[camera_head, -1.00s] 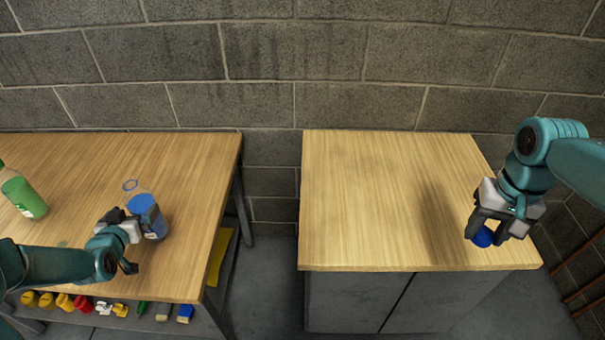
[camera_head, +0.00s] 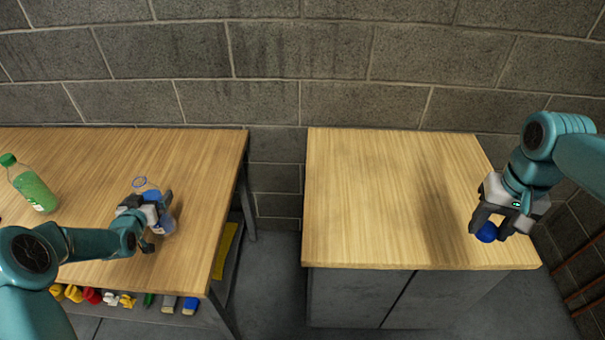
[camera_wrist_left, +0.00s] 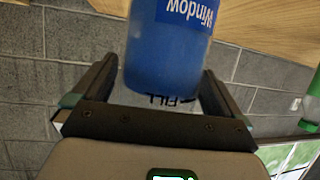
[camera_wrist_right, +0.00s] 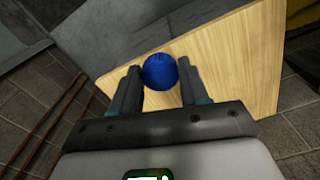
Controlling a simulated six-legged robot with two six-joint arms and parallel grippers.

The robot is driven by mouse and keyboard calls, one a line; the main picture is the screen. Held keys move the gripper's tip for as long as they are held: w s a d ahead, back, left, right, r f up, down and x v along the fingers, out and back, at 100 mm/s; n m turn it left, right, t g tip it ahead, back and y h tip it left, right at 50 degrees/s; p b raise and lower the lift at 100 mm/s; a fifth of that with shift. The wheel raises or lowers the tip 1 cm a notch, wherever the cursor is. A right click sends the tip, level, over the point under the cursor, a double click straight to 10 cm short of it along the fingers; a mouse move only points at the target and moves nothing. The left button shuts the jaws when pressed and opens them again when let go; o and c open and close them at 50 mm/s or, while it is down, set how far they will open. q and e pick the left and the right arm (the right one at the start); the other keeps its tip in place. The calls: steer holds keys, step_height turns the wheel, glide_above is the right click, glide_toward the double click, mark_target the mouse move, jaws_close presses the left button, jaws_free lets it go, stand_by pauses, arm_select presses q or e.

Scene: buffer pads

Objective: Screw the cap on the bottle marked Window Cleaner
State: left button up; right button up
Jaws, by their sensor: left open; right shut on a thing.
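The open-topped bottle with blue liquid (camera_head: 146,187) stands upright on the left table. In the left wrist view its blue label (camera_wrist_left: 188,12) reads "Window" upside down. My left gripper (camera_head: 155,206) is at the bottle, with its fingers open on either side of the body; the fingers partly hide the bottle in the head view. The blue cap (camera_head: 486,232) is held between the fingertips of my right gripper (camera_head: 487,228), over the front right of the right table. The cap also shows between the fingers in the right wrist view (camera_wrist_right: 160,71).
A green bottle with a green cap (camera_head: 33,187) stands further left on the left table (camera_head: 85,150). The right table (camera_head: 370,190) is otherwise bare. A gap separates the tables. Several small items lie on the shelf below the left table.

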mark_target(137, 177)
arm_select(q)
steer(key=shift+c, duration=0.3)
steer(key=c, duration=1)
steer(key=shift+r, duration=0.1)
steer(key=c, duration=0.4)
steer(key=shift+r, duration=0.2)
steer(key=shift+w+r, duration=0.1)
steer(key=shift+r, duration=0.95)
arm_select(e)
steer(key=shift+f, duration=0.3)
arm_select(q)
step_height(137, 177, up, 13)
steer(key=shift+r+b, duration=0.1)
steer(key=shift+b, duration=0.8)
arm_select(e)
steer(key=shift+f, duration=0.65)
arm_select(q)
steer(key=shift+r, duration=0.7)
arm_select(e)
steer(key=shift+r, duration=0.1)
arm_select(q)
steer(key=shift+r+p, duration=0.65)
steer(key=shift+r, duration=0.75)
arm_select(e)
steer(key=shift+r, duration=0.55)
arm_select(q)
steer(key=shift+r, duration=0.1)
